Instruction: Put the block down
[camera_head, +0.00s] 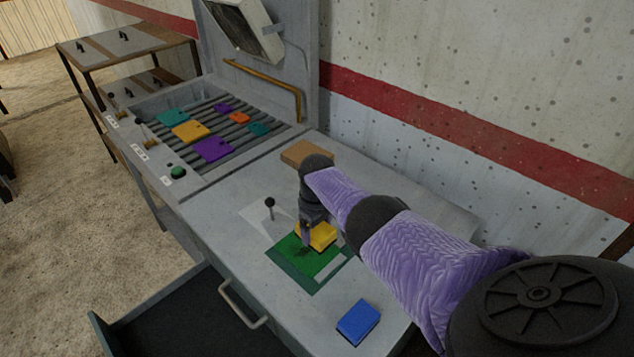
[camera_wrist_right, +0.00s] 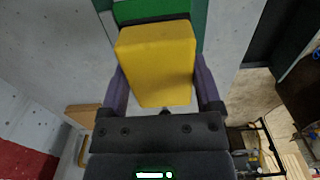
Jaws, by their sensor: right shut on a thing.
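A yellow block (camera_head: 320,236) is between the fingers of my right gripper (camera_head: 318,232), over the far part of a green mat (camera_head: 318,262) on the grey counter. In the right wrist view the yellow block (camera_wrist_right: 158,62) fills the space between the two purple fingers of the right gripper (camera_wrist_right: 162,85), which is shut on it. Part of the green mat (camera_wrist_right: 150,10) shows beyond the block. I cannot tell whether the block touches the mat. My left gripper is not in view.
A blue block (camera_head: 358,322) lies on the counter's near end. A small black-knobbed lever (camera_head: 270,204) stands left of the mat. A brown block (camera_head: 307,152) lies behind. Coloured plates lie on the roller rack (camera_head: 250,108) at left. A drawer (camera_head: 190,318) is open in front.

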